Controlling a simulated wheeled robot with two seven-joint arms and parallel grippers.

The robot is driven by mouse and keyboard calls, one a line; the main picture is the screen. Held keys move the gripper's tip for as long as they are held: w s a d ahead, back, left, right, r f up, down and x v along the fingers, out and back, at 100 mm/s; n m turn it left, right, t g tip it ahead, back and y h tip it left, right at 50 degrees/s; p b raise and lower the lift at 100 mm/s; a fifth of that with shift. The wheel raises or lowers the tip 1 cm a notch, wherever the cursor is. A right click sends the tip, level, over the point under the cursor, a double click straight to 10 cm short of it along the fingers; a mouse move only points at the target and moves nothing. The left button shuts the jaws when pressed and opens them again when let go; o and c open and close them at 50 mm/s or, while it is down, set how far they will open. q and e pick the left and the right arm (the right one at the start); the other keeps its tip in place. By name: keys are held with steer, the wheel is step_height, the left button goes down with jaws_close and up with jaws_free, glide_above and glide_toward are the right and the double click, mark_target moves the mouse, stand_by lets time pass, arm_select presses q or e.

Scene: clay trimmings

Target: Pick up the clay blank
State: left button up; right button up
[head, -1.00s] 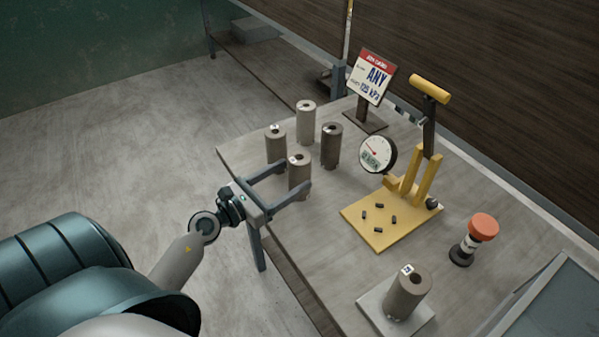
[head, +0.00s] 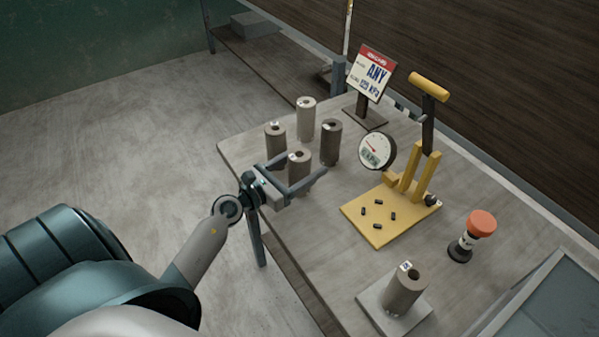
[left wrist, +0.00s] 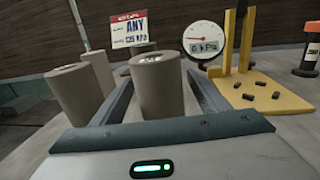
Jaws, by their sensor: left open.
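Several grey clay blanks with holes in their tops stand upright on the table. The nearest of the group (head: 299,172) is between the fingers of my left gripper (head: 308,163), which is open. In the left wrist view this blank (left wrist: 160,92) stands upright between the two fingers, with a gap visible on each side; its base is hidden behind the palm. Behind it stand a left blank (head: 275,139), a back blank (head: 306,120) and a darker right blank (head: 330,144). Another blank (head: 403,292) stands on a square plate (head: 370,300) at the front. My right gripper is not in view.
A yellow press (head: 378,232) with a lever, small dark pellets on its base and a round gauge (head: 377,151) stands right of the blanks. A sign (head: 371,75) reading "ANY" stands behind. A red-topped post (head: 481,224) is at the right. The table's left edge is open.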

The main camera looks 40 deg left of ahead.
mark_target(308, 150)
arm_select(q)
steer(key=shift+x, duration=1.2)
steer(key=shift+r, duration=0.1)
steer(key=c, duration=1.6)
steer(key=shift+r, duration=0.15)
step_height(308, 150, up, 4)
steer(key=shift+f+p, duration=0.15)
steer(key=shift+p, duration=0.55)
steer(key=s+d+r, duration=0.2)
steer(key=d, duration=0.1)
steer(key=s+d+r, duration=0.2)
steer(key=d, duration=0.1)
steer(key=s+d+r, duration=0.2)
steer(key=d+r, duration=0.1)
steer(key=d, duration=0.1)
steer(key=shift+p, duration=0.3)
